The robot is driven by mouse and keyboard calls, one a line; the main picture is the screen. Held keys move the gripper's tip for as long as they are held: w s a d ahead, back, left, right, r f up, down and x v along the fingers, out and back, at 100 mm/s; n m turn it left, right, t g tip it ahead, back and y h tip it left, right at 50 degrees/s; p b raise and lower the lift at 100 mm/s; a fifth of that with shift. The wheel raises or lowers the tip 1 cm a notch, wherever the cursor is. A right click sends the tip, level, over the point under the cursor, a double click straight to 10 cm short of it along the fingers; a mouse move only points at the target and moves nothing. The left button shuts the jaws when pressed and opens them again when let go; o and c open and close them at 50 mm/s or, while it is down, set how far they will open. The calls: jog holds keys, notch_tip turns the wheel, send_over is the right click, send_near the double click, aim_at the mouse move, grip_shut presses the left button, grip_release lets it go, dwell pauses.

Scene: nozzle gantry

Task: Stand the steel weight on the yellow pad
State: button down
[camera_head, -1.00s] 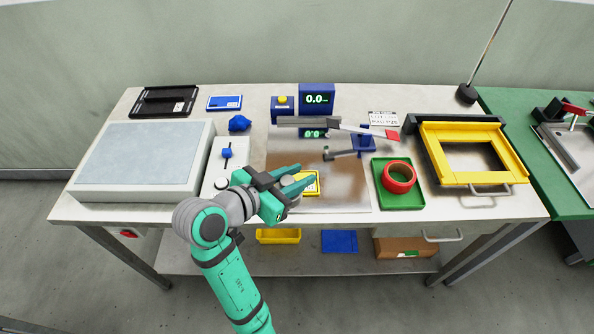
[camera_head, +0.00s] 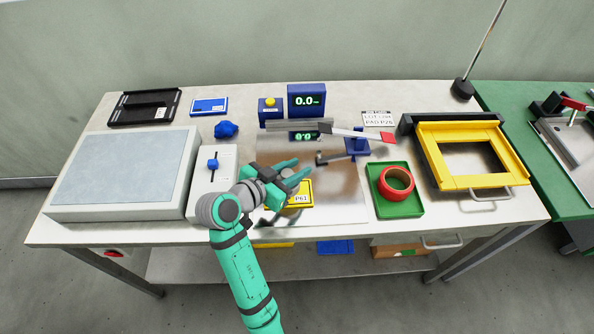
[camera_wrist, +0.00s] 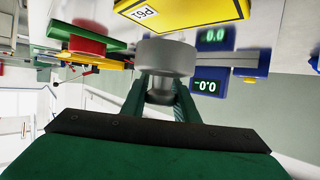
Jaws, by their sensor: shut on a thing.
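The steel weight (camera_wrist: 165,57) is a grey cylinder with a narrower neck and knob. In the wrist view my gripper (camera_wrist: 160,88) is shut on its neck, with a green finger on each side. In the head view my gripper (camera_head: 291,172) is over the metal plate, and the weight is mostly hidden by the fingers. The yellow pad (camera_head: 304,187), labelled P61, lies on the plate just below the fingers in the picture. It also shows in the wrist view (camera_wrist: 190,12), apart from the weight in the picture; I cannot tell the height between them.
A blue display (camera_head: 307,99) reads 0.0. A green tray (camera_head: 406,210) with a red ring (camera_head: 397,183) is at right, and a white slider box (camera_head: 206,182) at left.

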jog(key=shift+w+d+f, duration=0.1)
jog(key=shift+w+f, duration=0.1)
jog(key=shift+f, duration=0.1)
jog(key=f, duration=0.3)
jog(key=shift+w, duration=0.35)
jog(key=shift+s+f, duration=0.15)
jog(key=shift+f, duration=0.05)
jog(key=c, duration=1.4)
grip_release()
jog(key=shift+f, duration=0.2)
jog(key=shift+r, duration=0.2)
jog(key=v, duration=1.2)
jog(key=shift+f, duration=0.1)
